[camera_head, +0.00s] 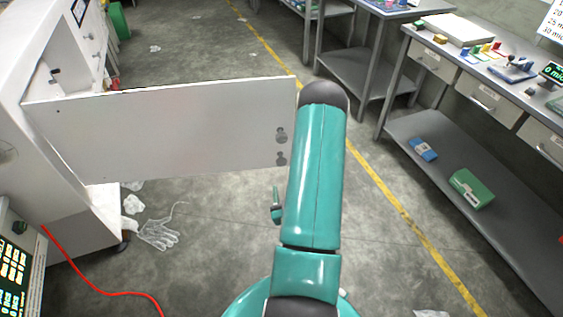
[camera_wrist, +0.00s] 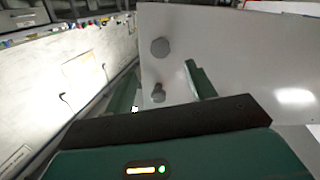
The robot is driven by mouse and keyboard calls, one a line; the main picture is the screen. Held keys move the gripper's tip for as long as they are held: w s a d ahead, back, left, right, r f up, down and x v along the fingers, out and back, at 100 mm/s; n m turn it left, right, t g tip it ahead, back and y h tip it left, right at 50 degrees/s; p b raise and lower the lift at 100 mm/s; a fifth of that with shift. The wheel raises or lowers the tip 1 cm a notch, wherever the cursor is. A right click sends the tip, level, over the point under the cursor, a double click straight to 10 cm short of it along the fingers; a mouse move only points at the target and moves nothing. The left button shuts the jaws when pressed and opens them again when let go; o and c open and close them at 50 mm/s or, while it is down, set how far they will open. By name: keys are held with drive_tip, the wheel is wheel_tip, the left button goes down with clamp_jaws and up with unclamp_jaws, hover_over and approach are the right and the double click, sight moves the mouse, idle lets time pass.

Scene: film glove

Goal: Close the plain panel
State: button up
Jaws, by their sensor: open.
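The plain panel (camera_head: 170,130) is a flat white door standing out from the white machine at the left in the head view. Two grey knobs, an upper one (camera_head: 281,135) and a lower one (camera_head: 281,159), sit near its right, free edge. In the wrist view the panel (camera_wrist: 240,60) fills the right side, with the knobs (camera_wrist: 160,46) ahead of the fingers. My gripper (camera_wrist: 167,86) is open, its fingers apart at the panel's knob edge, with the lower knob showing between them. I cannot tell whether they touch. My arm mostly hides the gripper in the head view.
The white machine (camera_head: 25,60) stands at the left. A clear film glove (camera_head: 158,235) and scraps lie on the floor below the panel. A red hose (camera_head: 105,293) crosses the lower left. A grey workbench (camera_head: 445,165) runs along the right; the floor between is mostly clear.

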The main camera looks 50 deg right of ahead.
sight(282, 163)
drive_tip(key=x, duration=1.2)
clamp_jaws()
